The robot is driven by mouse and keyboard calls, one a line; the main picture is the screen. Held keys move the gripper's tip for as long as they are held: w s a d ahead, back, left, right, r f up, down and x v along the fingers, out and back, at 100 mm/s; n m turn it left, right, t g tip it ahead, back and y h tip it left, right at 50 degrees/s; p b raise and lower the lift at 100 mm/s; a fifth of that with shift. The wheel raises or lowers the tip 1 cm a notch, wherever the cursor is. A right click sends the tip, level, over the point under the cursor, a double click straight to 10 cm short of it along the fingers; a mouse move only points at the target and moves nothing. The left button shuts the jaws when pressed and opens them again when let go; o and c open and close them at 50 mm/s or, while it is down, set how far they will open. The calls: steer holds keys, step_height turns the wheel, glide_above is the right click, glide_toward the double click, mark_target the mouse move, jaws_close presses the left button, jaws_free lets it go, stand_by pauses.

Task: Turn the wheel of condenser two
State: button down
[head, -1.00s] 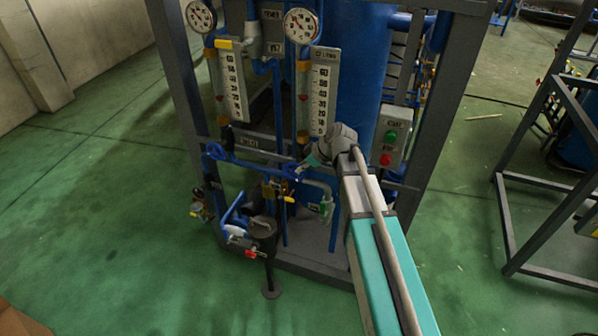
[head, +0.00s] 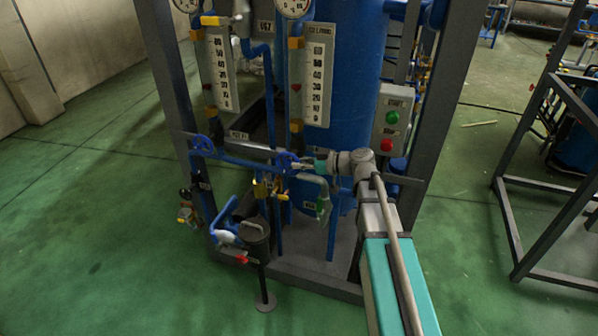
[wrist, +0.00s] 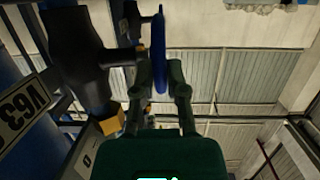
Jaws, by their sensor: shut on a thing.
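A blue handwheel (head: 286,162) sits on the pipework at the front of the frame, below the right-hand scale. My gripper (head: 304,164) reaches it from the right and is shut on its rim. In the wrist view the wheel (wrist: 161,40) is seen edge-on, with its near part between the two fingers of my gripper (wrist: 161,78). A second blue handwheel (head: 202,146) is on the same pipework to the left, apart from the gripper. I cannot read which condenser each wheel belongs to.
Two white scales (head: 318,75) stand above the wheels. A box with green and red buttons (head: 394,118) is on the right post. A dark pot (head: 256,237) and blue-handled valves are below left. A dark metal frame (head: 520,200) stands far right. Green floor is clear at left.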

step_height(320, 180, down, 3)
steer(key=t+y+b, duration=0.2)
steer(key=y+b, duration=0.3)
steer(key=b, duration=0.6)
steer(key=shift+a+r, duration=0.1)
steer(key=y+b, duration=0.2)
steer(key=b, duration=0.1)
steer(key=shift+a+t, duration=0.1)
steer(key=shift+t, duration=0.3)
steer(key=shift+w+b, duration=0.1)
steer(key=shift+b, duration=0.2)
steer(key=shift+y, duration=0.4)
steer(key=c, duration=0.7)
jaws_free()
steer(key=shift+r+p, duration=0.3)
steer(key=shift+p, duration=0.3)
